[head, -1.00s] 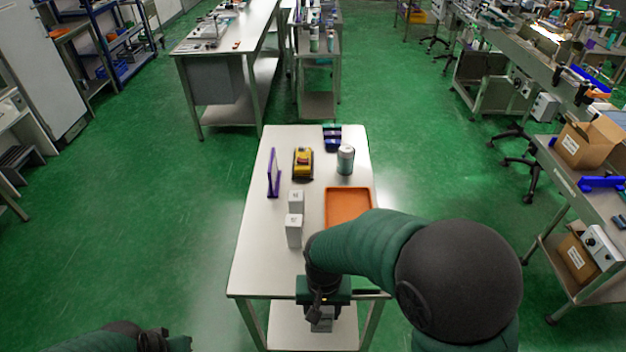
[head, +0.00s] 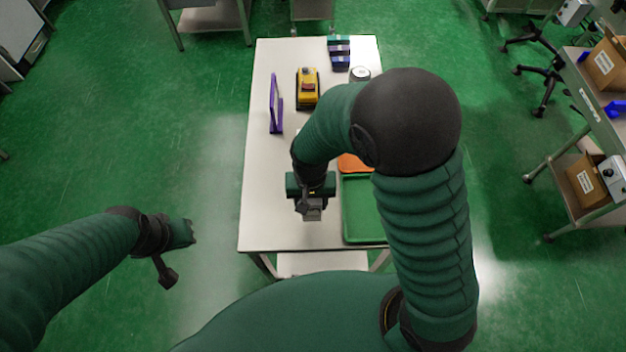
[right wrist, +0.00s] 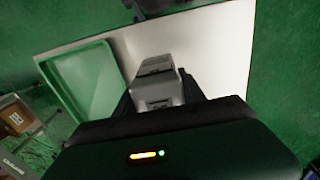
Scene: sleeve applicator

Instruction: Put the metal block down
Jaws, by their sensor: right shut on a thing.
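The grey metal block (head: 312,214) is between the fingers of my right gripper (head: 311,204), over the near part of the white table. In the right wrist view the grey block (right wrist: 158,92) shows between the dark fingers, with dark markings on its faces; the green tray lies to its left. I cannot tell whether its underside touches the table. My left gripper (head: 178,254) hangs off the table's left side, over the floor, and its finger opening is unclear.
A green tray (head: 362,212) lies on the table (head: 262,200) right of the gripper, with an orange tray (head: 354,163) behind it. A purple frame (head: 275,105), a yellow device (head: 307,88), a can (head: 360,74) and a dark-blue item (head: 339,52) stand farther back. The left front is clear.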

